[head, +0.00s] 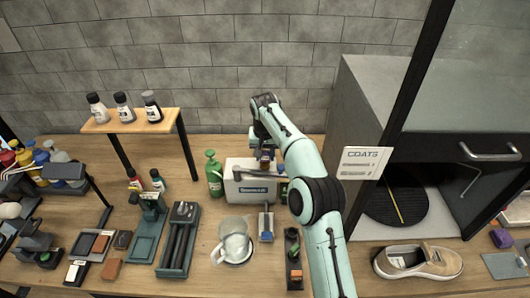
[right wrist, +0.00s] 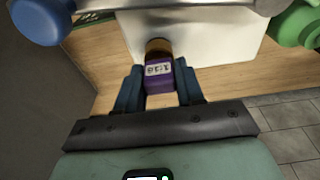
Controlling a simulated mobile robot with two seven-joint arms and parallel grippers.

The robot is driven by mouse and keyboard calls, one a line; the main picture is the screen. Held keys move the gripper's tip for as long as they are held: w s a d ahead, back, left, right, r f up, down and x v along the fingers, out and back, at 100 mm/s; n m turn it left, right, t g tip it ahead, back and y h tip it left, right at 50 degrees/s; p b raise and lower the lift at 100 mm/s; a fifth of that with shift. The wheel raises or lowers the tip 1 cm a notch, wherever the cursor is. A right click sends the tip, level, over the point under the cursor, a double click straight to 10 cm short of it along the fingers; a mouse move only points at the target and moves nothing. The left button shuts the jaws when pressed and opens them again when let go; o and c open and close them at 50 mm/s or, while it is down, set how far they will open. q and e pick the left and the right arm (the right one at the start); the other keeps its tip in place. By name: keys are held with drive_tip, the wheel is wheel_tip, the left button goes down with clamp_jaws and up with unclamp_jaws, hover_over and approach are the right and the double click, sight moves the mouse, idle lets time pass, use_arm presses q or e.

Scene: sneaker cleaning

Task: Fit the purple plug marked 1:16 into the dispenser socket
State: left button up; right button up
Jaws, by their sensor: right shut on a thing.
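The purple plug (right wrist: 159,78) shows in the right wrist view with a white label that appears to read 1:16. My right gripper (right wrist: 159,92) is shut on it, one finger on each side. A brown round piece (right wrist: 158,46) lies between the plug's far end and the white dispenser (right wrist: 205,42). I cannot tell how deep the plug sits or whether this piece is the socket. In the head view the dispenser (head: 238,188) is a white box at the back of the bench, and my right gripper (head: 265,157) is at its top back edge. My left gripper is not in view.
A green bottle (head: 214,176) stands left of the dispenser. A glass jug (head: 232,243) and a small blue-grey tray (head: 266,226) are in front. A wooden shelf (head: 140,121) with bottles is at the left. A beige shoe (head: 418,262) lies at the right.

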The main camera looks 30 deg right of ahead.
drive_tip(key=o, duration=1.1)
drive_tip(key=shift+c, duration=0.2)
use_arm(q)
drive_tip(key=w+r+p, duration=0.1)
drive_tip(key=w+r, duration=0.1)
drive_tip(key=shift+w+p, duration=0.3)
use_arm(e)
wheel_tip(320, 180, up, 13)
drive_tip(key=s+a, duration=0.1)
drive_tip(key=shift+s, duration=0.3)
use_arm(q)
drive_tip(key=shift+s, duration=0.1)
use_arm(e)
drive_tip(key=shift+a, duration=0.1)
